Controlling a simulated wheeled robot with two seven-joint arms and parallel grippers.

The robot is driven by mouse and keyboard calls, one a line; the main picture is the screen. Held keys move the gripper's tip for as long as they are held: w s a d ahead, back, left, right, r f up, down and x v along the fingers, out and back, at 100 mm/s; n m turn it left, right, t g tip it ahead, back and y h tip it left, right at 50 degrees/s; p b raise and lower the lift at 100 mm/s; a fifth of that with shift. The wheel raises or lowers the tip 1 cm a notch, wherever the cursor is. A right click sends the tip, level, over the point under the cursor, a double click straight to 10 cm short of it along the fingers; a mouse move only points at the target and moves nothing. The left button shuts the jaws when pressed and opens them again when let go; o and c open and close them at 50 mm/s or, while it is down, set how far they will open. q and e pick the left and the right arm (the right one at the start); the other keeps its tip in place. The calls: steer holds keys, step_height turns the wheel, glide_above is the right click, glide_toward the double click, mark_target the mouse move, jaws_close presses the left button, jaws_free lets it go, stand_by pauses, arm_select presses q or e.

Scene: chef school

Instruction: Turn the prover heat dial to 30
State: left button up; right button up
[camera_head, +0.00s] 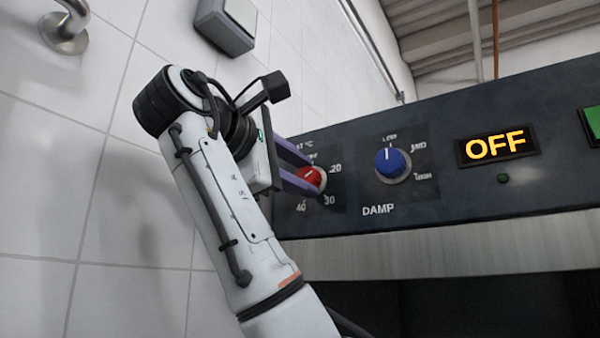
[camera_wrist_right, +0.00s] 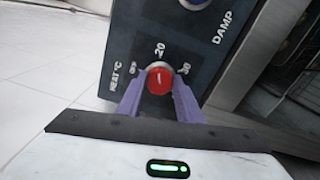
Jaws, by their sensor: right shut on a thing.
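The red prover heat dial (camera_head: 313,177) sits at the left end of the dark control panel, with OFF, 20, 30 and 40 printed around it. My right gripper (camera_head: 308,173) reaches in from the left with its purple fingers closed on the dial. In the right wrist view the red dial (camera_wrist_right: 159,80) lies between the two purple fingertips (camera_wrist_right: 159,92), below the 20 mark, with OFF to its left and 30 to its right. The dial's exact pointer setting is too small to read surely. My left gripper is out of view.
A blue DAMP dial (camera_head: 392,162) is to the right of the heat dial. Further right are a lit OFF display (camera_head: 496,146) and a green block (camera_head: 593,122). A tiled wall (camera_head: 60,200) stands left of the panel.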

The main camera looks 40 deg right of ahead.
steer(key=m, duration=0.5)
steer(key=shift+f+m+p, duration=0.1)
steer(key=shift+m+p, duration=0.2)
steer(key=m+p, duration=0.1)
steer(key=m, duration=0.4)
steer(key=shift+w, duration=0.1)
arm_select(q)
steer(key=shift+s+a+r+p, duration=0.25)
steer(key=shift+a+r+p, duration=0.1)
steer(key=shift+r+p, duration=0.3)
arm_select(e)
steer(key=m, duration=0.3)
steer(key=shift+f+m, duration=0.1)
steer(key=shift+m, duration=0.3)
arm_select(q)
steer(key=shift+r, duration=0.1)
arm_select(e)
steer(key=o, duration=1)
steer(key=shift+o, duration=0.2)
steer(key=shift+a, duration=0.15)
